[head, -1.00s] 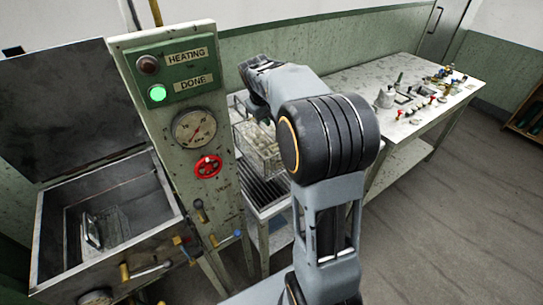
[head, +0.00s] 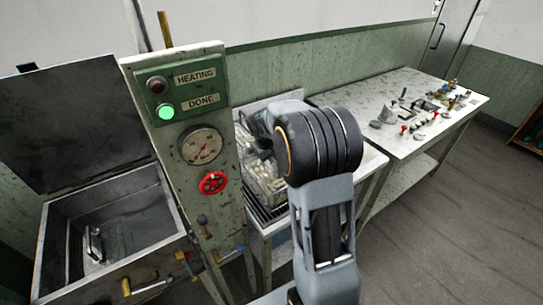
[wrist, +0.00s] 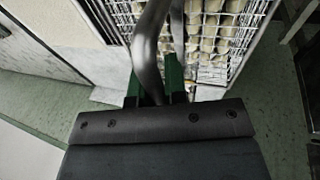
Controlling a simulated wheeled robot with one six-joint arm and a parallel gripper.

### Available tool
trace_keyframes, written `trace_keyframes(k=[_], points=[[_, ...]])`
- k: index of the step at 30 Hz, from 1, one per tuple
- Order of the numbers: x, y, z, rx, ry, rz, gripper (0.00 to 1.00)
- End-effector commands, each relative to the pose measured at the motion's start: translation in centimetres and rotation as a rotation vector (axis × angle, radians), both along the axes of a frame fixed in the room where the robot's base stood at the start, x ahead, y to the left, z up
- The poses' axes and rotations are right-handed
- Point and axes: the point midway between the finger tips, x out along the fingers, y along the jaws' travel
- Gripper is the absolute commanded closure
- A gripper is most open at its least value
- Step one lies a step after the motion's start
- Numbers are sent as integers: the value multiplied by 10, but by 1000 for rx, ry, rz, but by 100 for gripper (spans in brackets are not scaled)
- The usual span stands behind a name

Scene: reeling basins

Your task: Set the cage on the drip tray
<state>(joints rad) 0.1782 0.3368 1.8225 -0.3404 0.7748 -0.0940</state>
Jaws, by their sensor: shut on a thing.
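The cage (head: 266,184) is a wire basket packed with pale cocoons. In the head view it is behind the panel's right edge, directly over the drip tray (head: 264,215), whose dark slats show at its near side. I cannot tell whether its base touches the slats. My gripper is mostly hidden behind my arm in the head view. In the wrist view my gripper (wrist: 166,82) has green fingers shut on the curved metal handle of the cage (wrist: 222,32). The cage's wires and cocoons show beyond the handle.
A control panel (head: 188,130) with a lit green DONE lamp (head: 166,111) stands close left of the cage. An open metal basin (head: 135,215) is at the left. A worktable (head: 385,105) with small tools stands at the right. The floor (head: 430,230) at the right is clear.

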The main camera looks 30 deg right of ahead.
Motion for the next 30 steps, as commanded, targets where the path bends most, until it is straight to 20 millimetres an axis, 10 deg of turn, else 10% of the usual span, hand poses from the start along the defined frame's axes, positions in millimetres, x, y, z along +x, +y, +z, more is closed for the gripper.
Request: trace_keyframes(k=[9,10,17,30], points=[[0,0,-3,-1,-2,-1,100],[0,0,-3,0,0,0,84],[0,0,-2,0,0,0,62],[-2,4,15,-1,-3,1,62]])
